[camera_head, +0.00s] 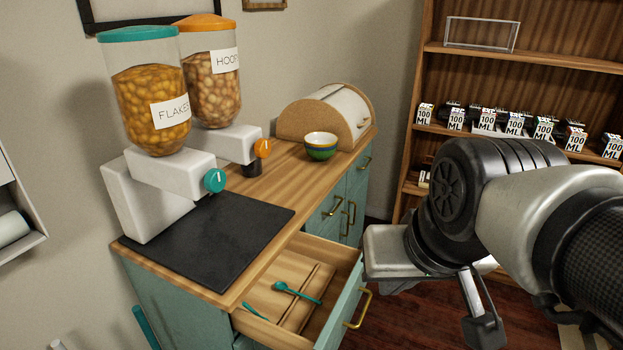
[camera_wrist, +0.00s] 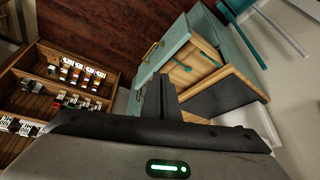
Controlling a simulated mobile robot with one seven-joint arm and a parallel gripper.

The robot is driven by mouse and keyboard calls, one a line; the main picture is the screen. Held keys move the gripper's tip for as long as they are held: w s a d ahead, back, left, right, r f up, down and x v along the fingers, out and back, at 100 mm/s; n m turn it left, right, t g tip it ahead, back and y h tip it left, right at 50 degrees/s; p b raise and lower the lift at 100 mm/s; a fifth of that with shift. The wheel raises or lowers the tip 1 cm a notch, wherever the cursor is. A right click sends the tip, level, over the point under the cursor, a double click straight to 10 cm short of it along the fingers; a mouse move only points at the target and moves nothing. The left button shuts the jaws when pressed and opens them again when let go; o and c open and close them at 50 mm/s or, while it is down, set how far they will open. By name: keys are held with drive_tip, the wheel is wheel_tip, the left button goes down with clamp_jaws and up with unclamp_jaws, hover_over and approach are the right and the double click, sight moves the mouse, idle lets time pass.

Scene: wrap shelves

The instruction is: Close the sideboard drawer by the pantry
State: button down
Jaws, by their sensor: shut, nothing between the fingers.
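The sideboard (camera_head: 185,292) is teal with a wooden top. Its near drawer (camera_head: 343,306) is pulled well out, with a gold handle (camera_head: 359,309) on its front. Inside are a wooden divider tray (camera_head: 268,293) and teal utensils (camera_head: 297,291). The wrist view shows the open drawer (camera_wrist: 168,48) beyond my gripper, with its handle (camera_wrist: 152,50) to the left of the fingers. My gripper (camera_wrist: 161,82) is shut and empty. I cannot tell the exact gap to the drawer front.
Two cereal dispensers (camera_head: 152,105) (camera_head: 210,85), a dark mat (camera_head: 215,235), a bowl (camera_head: 321,146) and a bread box (camera_head: 325,118) stand on the sideboard. A wooden shelf unit (camera_head: 520,62) with several small boxes stands behind my arm. Dark wood floor (camera_head: 405,320) shows right of the drawer.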

drive_tip(key=w+d+f+m+g+y+b, duration=0.1)
drive_tip(key=w+d+f+m+g+y, duration=0.1)
drive_tip(key=w+f+m, duration=0.8)
drive_tip(key=w+d+f+m+g+y+b, duration=0.15)
drive_tip(key=w+f+m, duration=0.45)
drive_tip(key=f+m, duration=0.65)
drive_tip(key=b+x, duration=0.3)
drive_tip(key=x, duration=0.7)
drive_tip(key=shift+w+d+m, duration=0.2)
drive_tip(key=shift+d+m, duration=0.2)
drive_tip(key=shift+m, duration=0.05)
